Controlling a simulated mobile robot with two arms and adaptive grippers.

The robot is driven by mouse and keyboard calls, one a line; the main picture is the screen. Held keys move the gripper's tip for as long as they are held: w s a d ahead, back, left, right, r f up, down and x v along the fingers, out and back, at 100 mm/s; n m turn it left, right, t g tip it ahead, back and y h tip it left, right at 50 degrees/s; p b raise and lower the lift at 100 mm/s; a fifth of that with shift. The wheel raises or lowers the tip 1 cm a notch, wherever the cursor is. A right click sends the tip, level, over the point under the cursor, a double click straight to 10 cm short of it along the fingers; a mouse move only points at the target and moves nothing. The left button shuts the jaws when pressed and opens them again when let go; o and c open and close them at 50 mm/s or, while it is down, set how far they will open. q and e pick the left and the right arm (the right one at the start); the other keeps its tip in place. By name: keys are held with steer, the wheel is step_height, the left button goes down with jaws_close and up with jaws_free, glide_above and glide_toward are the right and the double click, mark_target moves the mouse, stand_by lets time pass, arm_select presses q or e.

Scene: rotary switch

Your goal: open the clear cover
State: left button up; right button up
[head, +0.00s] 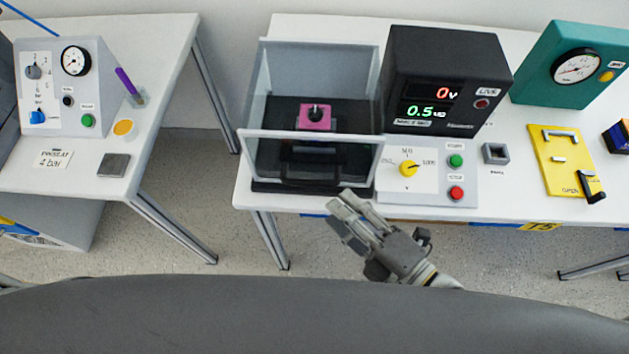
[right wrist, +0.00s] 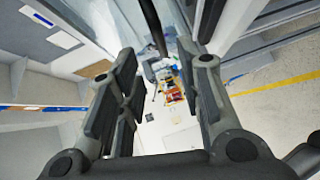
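The clear cover (head: 260,95) is a see-through box with grey edges and a white-framed front pane, on the bench over a black base (head: 270,180). A pink block with a black knob (head: 316,116) shows inside it. The front pane's white frame stands nearly upright at the bench's front. My right gripper (head: 342,215) is in front of the bench edge, just below and right of the cover's front corner, apart from it. In the right wrist view its fingers (right wrist: 165,75) are spread with nothing between them. My left gripper is out of view.
A black meter box (head: 440,75) stands right of the cover, with a white panel (head: 430,187) bearing a yellow knob and buttons before it. A yellow plate (head: 563,160) and teal gauge box (head: 570,65) are farther right. Another table (head: 150,60) stands left across a gap.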

steer(key=p+x, duration=0.1)
steer(key=x, duration=0.7)
jaws_close()
stand_by(0.3)
